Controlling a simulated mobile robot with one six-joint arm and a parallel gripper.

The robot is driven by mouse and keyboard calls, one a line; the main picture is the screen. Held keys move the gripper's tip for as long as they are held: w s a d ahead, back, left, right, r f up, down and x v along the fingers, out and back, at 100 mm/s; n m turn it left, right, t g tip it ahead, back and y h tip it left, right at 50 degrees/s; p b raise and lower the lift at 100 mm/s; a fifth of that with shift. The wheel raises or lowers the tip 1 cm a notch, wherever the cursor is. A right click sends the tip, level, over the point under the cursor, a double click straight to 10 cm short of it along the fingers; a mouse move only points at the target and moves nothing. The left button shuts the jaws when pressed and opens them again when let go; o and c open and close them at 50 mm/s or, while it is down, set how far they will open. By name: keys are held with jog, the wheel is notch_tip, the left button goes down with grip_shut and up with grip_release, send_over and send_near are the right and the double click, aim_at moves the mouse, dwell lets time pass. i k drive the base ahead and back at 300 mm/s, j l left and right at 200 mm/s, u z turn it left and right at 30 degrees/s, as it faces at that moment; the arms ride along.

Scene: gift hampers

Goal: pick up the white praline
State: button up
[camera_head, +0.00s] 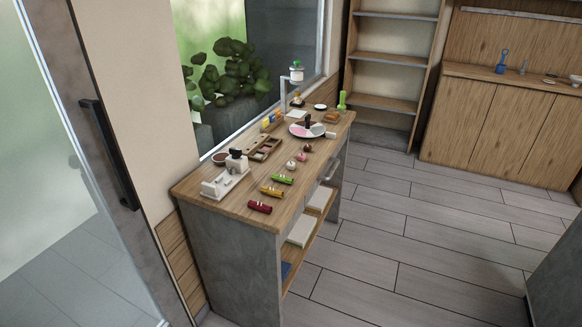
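A small group of round sweets lies on the wooden counter (228,200), near its middle.
Floor (400,225) to the right is clear.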

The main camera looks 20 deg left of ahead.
aim_at(290, 166)
jog(key=u, duration=1.5)
